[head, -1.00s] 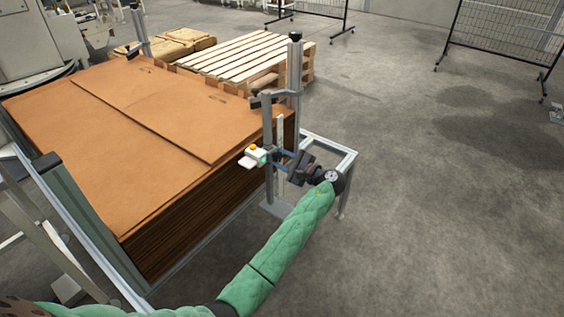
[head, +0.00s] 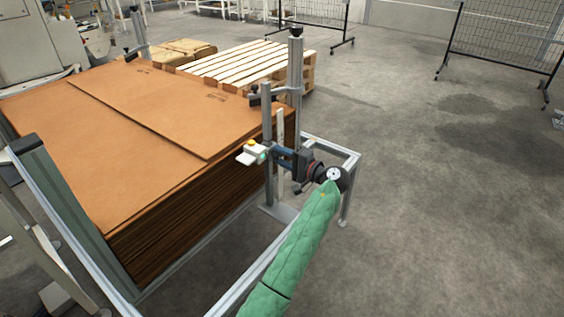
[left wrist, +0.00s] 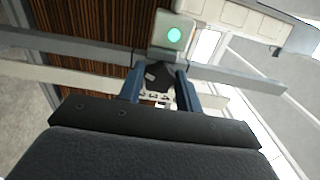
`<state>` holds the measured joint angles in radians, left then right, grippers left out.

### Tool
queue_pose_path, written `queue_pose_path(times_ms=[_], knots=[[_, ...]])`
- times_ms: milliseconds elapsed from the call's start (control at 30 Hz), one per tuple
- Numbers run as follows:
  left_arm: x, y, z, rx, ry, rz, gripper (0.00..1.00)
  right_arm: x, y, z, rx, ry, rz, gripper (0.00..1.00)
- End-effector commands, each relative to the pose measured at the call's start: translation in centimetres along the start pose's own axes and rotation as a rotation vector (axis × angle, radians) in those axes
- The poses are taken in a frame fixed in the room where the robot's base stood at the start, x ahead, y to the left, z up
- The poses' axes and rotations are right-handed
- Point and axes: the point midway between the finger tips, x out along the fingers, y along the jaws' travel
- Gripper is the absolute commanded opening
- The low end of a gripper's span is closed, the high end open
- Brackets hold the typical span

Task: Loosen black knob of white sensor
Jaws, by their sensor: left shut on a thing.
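The white sensor (head: 248,153) has a yellow cap on top and a small green light, and it is mounted on the metal post frame at the stack's near right corner. In the left wrist view the sensor (left wrist: 174,33) shows its lit green spot above the fingers. The black knob (left wrist: 158,76) sits between the two blue fingers of my left gripper (left wrist: 158,88), which is shut on it. In the head view my left gripper (head: 276,155) reaches the sensor from the right, and the knob is hidden there. My right gripper is out of view.
A tall stack of brown cardboard sheets (head: 125,115) stands left of the sensor. Metal posts (head: 296,75) and a low metal frame (head: 345,155) surround the gripper. A wooden pallet (head: 240,55) lies behind.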

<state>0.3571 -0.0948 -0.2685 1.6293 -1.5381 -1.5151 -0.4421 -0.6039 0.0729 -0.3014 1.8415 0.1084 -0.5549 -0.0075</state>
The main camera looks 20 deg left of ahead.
Motion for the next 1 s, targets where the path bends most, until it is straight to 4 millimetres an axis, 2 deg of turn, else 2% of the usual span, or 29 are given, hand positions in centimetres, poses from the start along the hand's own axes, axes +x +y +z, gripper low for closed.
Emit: queue_pose_path(times_ms=[433,1000], knots=[[0.0,0.4,0.0,-0.217,-0.001,0.001,0.12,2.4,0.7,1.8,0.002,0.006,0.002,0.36],[0.0,0.1,0.0,-0.286,-0.001,0.001,0.12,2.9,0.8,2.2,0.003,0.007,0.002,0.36]])
